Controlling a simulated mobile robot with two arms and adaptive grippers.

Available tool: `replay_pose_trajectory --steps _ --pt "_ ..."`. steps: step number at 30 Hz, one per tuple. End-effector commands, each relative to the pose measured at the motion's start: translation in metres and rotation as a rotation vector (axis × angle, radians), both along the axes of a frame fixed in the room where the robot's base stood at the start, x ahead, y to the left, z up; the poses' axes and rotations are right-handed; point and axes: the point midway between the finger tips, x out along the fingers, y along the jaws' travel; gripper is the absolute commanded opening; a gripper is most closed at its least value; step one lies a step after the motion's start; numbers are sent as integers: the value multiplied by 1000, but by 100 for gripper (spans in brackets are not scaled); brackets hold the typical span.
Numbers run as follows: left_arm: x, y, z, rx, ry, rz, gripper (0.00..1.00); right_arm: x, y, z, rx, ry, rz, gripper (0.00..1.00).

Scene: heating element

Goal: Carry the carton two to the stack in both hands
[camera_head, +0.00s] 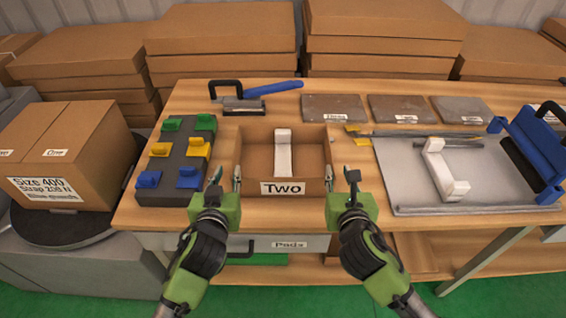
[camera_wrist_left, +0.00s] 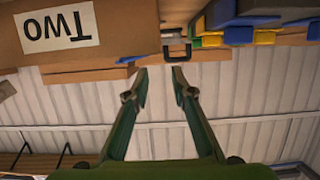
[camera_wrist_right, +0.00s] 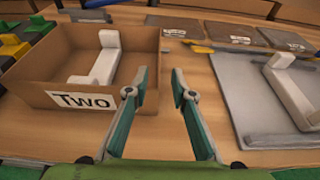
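Carton two (camera_head: 318,190) is an open cardboard box with a "Two" label, standing on the workbench with a white bracket-like part (camera_head: 283,158) inside. It also shows in the left wrist view (camera_wrist_left: 125,20) and the right wrist view (camera_wrist_right: 34,98). My left gripper (camera_head: 226,178) is open at the carton's front left corner. My right gripper (camera_head: 341,178) is open at the front right corner. Both are empty; I cannot tell whether any finger touches the carton. Several stacks of flat cartons (camera_head: 222,50) stand behind the bench; which is the task's stack is unclear.
A tray (camera_head: 187,150) with coloured blocks stands left of the carton, and a black-and-blue handled tool (camera_head: 243,104) behind it. A grey plate (camera_head: 405,180) with a white bracket lies right. A closed carton (camera_head: 70,150) sits on a round stand at far left.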

Motion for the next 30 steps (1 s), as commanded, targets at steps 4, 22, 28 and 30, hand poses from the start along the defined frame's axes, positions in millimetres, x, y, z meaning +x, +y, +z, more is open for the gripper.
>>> replay_pose_trajectory --steps 4,22,28,30 --pt "0 0 0 0 -2 -1 23 0 0 0 -7 -1 3 23" --pt "61 1 -18 3 0 1 23 61 0 -19 -2 1 -1 23" --pt "98 0 -29 3 0 0 23 97 0 -30 -1 1 -1 23" --pt "108 1 -32 3 0 1 23 108 1 -33 -1 1 0 23"
